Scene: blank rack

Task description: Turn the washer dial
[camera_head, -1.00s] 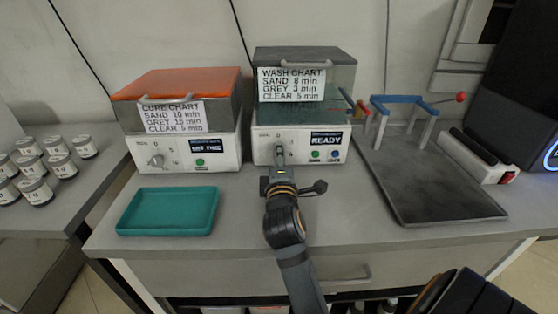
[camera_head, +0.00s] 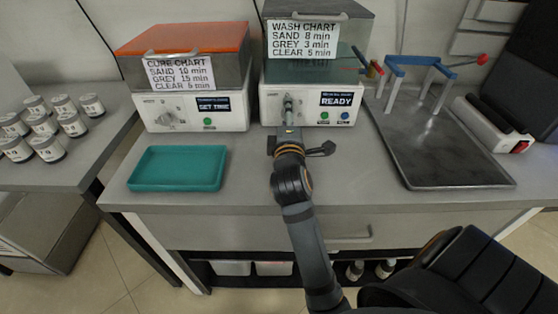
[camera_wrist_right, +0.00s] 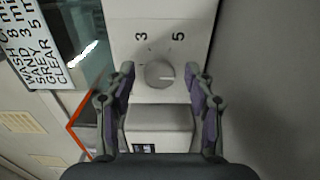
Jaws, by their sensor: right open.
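The washer (camera_head: 275,104) is a white box with a grey-green clear tank on the counter, showing READY on its display. Its dial (camera_wrist_right: 160,74) is a small round grey knob on the front panel, with 3 and 5 printed beyond it; the dial also shows in the head view (camera_head: 288,103), partly hidden by the gripper. My right gripper (camera_head: 288,122) reaches up to the dial. In the right wrist view the open fingers (camera_wrist_right: 160,72) stand one on each side of the dial, with gaps showing. My left gripper is not in view.
The orange-lidded cure unit (camera_head: 225,112) with its own dial stands left of the washer. A teal tray (camera_head: 178,184) lies in front of it. A dark metal tray (camera_head: 455,172) with a blue-handled frame (camera_head: 420,62) is right. Several jars (camera_head: 74,125) stand far left.

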